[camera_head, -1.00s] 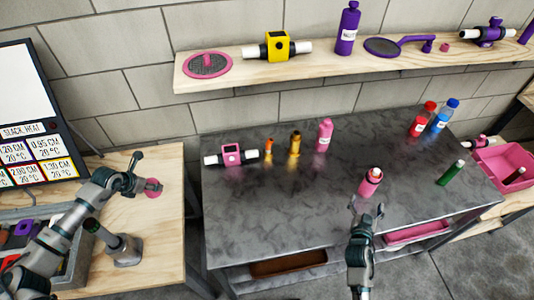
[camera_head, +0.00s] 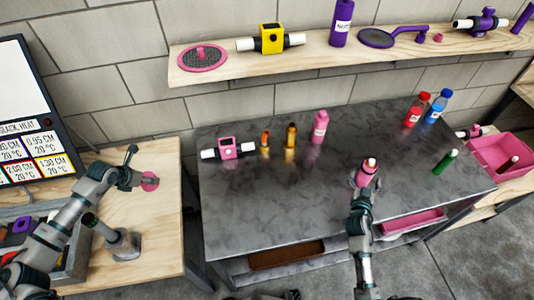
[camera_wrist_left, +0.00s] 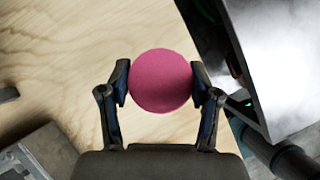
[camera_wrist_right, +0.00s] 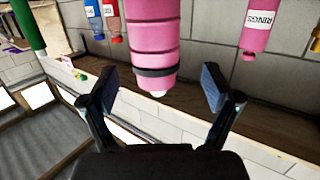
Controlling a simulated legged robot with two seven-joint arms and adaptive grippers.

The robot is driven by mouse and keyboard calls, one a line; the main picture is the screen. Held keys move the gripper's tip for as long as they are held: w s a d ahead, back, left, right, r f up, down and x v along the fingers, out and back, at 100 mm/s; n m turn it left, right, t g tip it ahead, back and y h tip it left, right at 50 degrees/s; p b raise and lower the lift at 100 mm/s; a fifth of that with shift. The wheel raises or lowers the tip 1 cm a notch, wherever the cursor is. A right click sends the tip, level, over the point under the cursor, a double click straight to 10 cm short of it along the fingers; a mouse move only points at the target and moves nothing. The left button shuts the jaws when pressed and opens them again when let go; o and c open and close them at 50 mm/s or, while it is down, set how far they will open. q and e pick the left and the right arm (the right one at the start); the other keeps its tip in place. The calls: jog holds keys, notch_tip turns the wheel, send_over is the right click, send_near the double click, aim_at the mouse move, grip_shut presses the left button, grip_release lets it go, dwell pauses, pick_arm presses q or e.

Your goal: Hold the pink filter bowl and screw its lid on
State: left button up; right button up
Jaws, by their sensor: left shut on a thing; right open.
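The pink filter bowl (camera_head: 366,174) stands on the dark grey table, with a white part showing at its top. In the right wrist view the bowl (camera_wrist_right: 152,40) appears upside down, ribbed, with a black ring near its white end. My right gripper (camera_head: 364,184) is open at the bowl; its fingers (camera_wrist_right: 161,80) are apart on either side, with gaps to the pink body. My left gripper (camera_head: 140,181) is shut on a round pink piece, seemingly the lid (camera_wrist_left: 161,81), above the wooden table. The lid's underside is hidden.
A pink bottle (camera_head: 320,127), brown bottles (camera_head: 290,135) and a pink meter (camera_head: 228,148) stand at the back of the grey table. A green bottle (camera_head: 445,162) stands to the right. A shelf (camera_head: 225,72) runs above. The table's middle is clear.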

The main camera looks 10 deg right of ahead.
aim_at(368, 175)
jog(key=shift+w+d+f, duration=0.1)
jog(key=shift+d, duration=0.15)
jog(key=x, duration=0.4)
jog(key=shift+w+d, duration=0.15)
jog(key=shift+d, duration=0.2)
jog(key=shift+w, duration=0.3)
jog(key=shift+s+a, duration=0.1)
jog(key=shift+a, duration=0.05)
jog(key=c, duration=1.3)
